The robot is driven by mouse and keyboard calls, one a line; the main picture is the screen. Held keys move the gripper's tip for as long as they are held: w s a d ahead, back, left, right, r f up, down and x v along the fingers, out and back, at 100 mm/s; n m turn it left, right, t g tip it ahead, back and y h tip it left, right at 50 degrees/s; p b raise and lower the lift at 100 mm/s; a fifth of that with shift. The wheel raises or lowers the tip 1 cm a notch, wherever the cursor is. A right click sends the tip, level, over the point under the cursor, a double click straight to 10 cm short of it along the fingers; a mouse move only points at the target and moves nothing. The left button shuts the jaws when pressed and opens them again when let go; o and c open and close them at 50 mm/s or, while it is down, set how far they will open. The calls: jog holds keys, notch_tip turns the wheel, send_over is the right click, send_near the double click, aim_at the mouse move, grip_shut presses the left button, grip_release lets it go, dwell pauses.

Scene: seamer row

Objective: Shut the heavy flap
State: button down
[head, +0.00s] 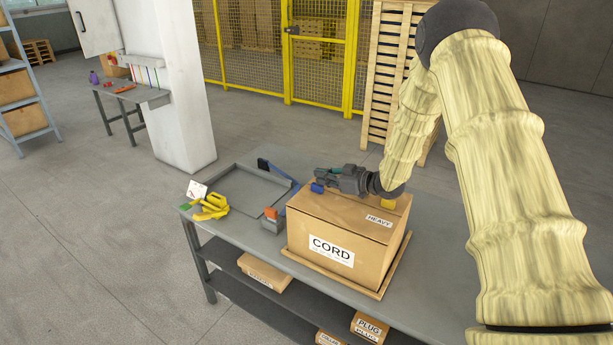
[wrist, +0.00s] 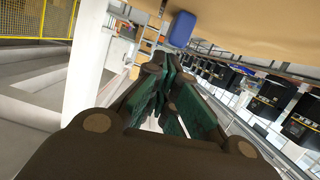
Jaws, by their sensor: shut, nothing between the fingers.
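A cardboard box (head: 338,252) labelled CORD stands on the grey workbench, on a thin brown board. A HEAVY label (head: 379,220) lies on the right part of its top, which looks nearly flat; I cannot tell how far the flap is from fully down. My gripper (head: 322,174) is shut and empty, pointing left above the far left part of the box top. Its green fingers (wrist: 165,92) are together in the wrist view, below a tan cardboard surface (wrist: 250,22). A small blue piece (head: 317,188) is at the box's top edge and also shows in the wrist view (wrist: 181,28).
A grey tray (head: 245,191), a yellow tape dispenser (head: 211,207) and an orange-and-grey item (head: 271,219) are left of the box. Boxes lie on the lower shelf (head: 265,301). Bench right of the box is bare.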

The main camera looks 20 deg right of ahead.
jog(key=shift+w+d+f, duration=0.1)
jog(key=shift+d+f, duration=0.1)
jog(key=shift+f, duration=0.15)
dwell(0.5)
notch_tip(320, 180, up, 4)
jog(key=shift+r+p, duration=0.2)
jog(key=shift+p, duration=1.05)
jog(key=b+v, duration=0.4)
jog(key=v, duration=0.5)
jog(key=shift+s+d, duration=0.25)
jog(key=shift+d, duration=0.15)
